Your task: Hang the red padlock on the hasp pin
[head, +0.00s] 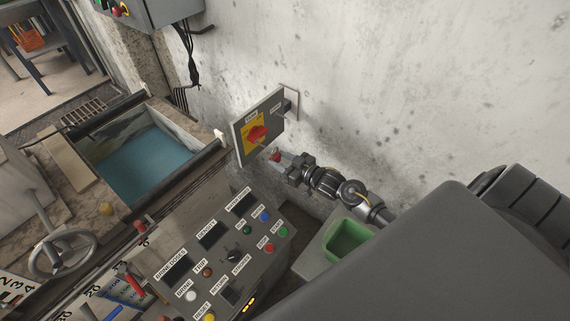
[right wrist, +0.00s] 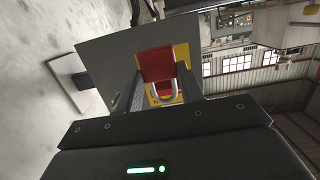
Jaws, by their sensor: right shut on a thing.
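The red padlock (head: 275,155) is small in the head view, at the tip of my right gripper (head: 283,160). In the right wrist view the padlock (right wrist: 155,64) sits between the two fingers, its red body beyond the fingertips and its metal shackle nearer the camera. The right gripper is shut on it. The grey switch box (head: 239,143) on the wall carries a yellow plate with a red rotary switch (head: 257,135). The padlock is just below and right of that switch in the head view. I cannot make out the hasp pin. My left gripper is not in view.
A control console (head: 215,262) with several buttons stands below the box. A green bin (head: 347,243) is under my right arm. A tank of blue water (head: 146,163) and a handwheel (head: 62,254) are at the left. The wall (head: 370,90) is bare above my arm.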

